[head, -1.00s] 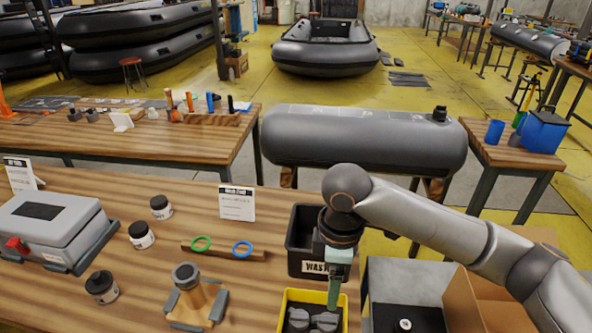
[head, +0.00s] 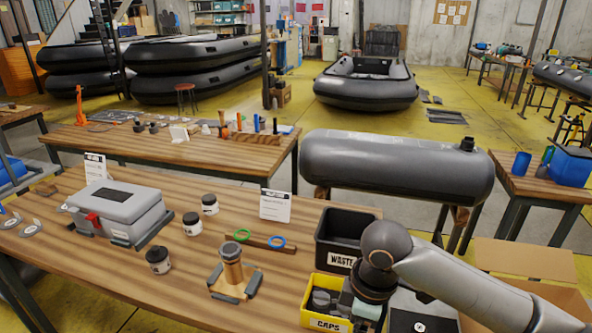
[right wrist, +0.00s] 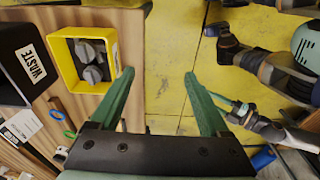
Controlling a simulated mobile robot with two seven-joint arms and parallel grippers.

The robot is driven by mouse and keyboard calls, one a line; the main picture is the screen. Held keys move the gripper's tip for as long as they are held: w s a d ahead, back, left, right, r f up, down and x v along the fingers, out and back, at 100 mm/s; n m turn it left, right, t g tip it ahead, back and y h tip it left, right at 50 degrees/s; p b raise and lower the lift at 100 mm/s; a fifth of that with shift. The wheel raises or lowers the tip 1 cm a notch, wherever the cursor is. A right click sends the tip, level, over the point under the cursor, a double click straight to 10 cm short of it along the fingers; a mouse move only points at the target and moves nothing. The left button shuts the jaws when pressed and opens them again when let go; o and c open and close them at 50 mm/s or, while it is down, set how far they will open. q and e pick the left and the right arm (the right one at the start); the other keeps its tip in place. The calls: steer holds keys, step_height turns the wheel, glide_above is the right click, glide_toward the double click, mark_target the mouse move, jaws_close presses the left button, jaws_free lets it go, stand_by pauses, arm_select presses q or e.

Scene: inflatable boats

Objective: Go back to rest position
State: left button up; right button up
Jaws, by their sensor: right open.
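My right gripper (right wrist: 159,76) is open, with nothing between its two green fingers. In the right wrist view it hangs over yellow floor, beside the table edge and the yellow caps bin. In the head view my right wrist is low at the bottom right, beside that bin, and the fingers are hidden. My left gripper is not in the head view. A dark, green-tipped part at the right of the right wrist view may belong to my left arm; its jaws cannot be made out.
The yellow caps bin (head: 309,317) holds dark caps and stands near the black waste bin (head: 340,255). A grey case (head: 118,208), several jars, a wooden stand (head: 234,274) and two rings occupy the table (head: 190,275). An open cardboard box (head: 525,260) is at right.

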steer(key=a+f+m+t+y, duration=0.55)
steer(key=a+f+m, duration=0.2)
steer(key=f, duration=0.55)
steer(key=s+d+f+m+t+h, duration=0.3)
steer(key=s+d+f+m+h, duration=0.1)
steer(key=s+d+f, duration=0.6)
steer(key=s+d+m, duration=0.1)
steer(key=s+d, duration=0.1)
steer(key=d, duration=0.2)
steer(key=shift+s+f+t, duration=0.35)
steer(key=shift+c, duration=0.4)
